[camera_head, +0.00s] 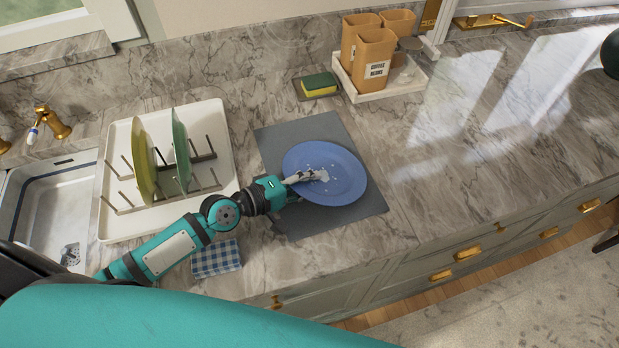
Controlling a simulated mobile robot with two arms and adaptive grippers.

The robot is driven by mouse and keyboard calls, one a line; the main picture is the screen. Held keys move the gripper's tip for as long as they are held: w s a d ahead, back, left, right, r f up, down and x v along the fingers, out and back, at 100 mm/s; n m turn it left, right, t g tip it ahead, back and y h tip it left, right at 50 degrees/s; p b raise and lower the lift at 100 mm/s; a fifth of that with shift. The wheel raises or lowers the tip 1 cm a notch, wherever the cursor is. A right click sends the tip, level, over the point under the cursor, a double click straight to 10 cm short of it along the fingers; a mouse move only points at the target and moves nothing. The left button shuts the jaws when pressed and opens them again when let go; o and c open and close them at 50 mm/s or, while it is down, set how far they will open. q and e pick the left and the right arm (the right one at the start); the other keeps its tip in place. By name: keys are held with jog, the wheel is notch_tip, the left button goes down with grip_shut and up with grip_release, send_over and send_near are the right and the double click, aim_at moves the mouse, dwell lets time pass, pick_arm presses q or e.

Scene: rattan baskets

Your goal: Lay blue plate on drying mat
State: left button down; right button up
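The blue plate (345,185) lies flat, face up, over the grey drying mat (285,135); its right edge reaches the mat's right side. From this view I cannot tell whether its underside fully touches the mat. My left gripper (318,175) comes in from the left, with its fingers over the plate's left part and inner face. I cannot tell whether the fingers are closed on the rim or only resting above it. My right gripper is not in view.
Left of the mat, a white rack (222,122) holds a yellow-green plate (143,158) and a green plate (181,150). A checkered cloth (217,260) lies near the front edge. A sponge (319,86) and canister tray (400,85) stand behind.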

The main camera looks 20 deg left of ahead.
pick_arm(q)
jog(key=shift+f+b, duration=0.25)
jog(key=shift+b, duration=0.1)
dwell(0.4)
jog(key=c, duration=1.4)
grip_release()
jog(key=shift+s, duration=0.1)
jog(key=shift+d+f, duration=0.1)
jog(key=shift+f, duration=0.15)
jog(key=shift+s+f, duration=0.1)
jog(key=shift+s, duration=0.1)
jog(key=v, duration=0.7)
jog(key=shift+a+r, duration=0.3)
jog(key=shift+a, duration=0.1)
jog(key=shift+r+v, duration=0.15)
jog(key=shift+v, duration=0.95)
jog(key=shift+r+v, duration=0.15)
jog(key=shift+v, duration=0.9)
jog(key=shift+d, duration=0.15)
